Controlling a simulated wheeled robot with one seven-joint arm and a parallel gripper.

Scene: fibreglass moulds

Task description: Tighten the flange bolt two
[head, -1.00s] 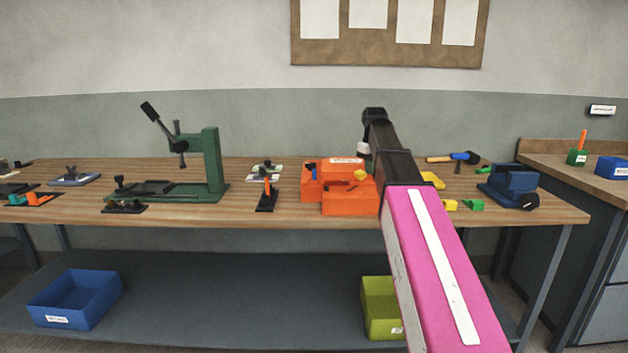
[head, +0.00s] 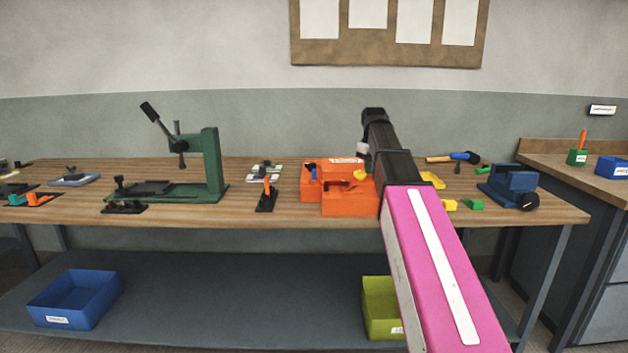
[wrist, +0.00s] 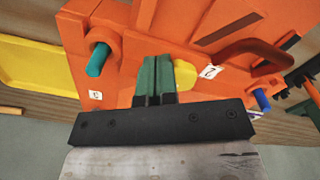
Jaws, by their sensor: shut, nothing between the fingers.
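The orange fixture (head: 350,202) stands on the bench, and it fills much of the wrist view (wrist: 215,20). A yellow round piece (wrist: 184,75) sits on it beside a white tag (wrist: 209,71) that seems to read 2. This may be bolt two, and its left side is hidden by my fingers. My gripper (wrist: 153,62) is shut and empty, with its green fingertips over the orange face just left of the yellow piece. I cannot tell whether they touch. A teal bolt (wrist: 97,60) protrudes at the left, and a blue bolt (wrist: 261,99) is at the right.
A dark red curved handle (wrist: 250,50) lies right of the tag, near my fingers. A yellow tray-like part (wrist: 30,65) is at the left of the wrist view. A green press (head: 210,165) and blue vise (head: 513,184) stand farther off. Bare bench (head: 243,175) shows left of the fixture.

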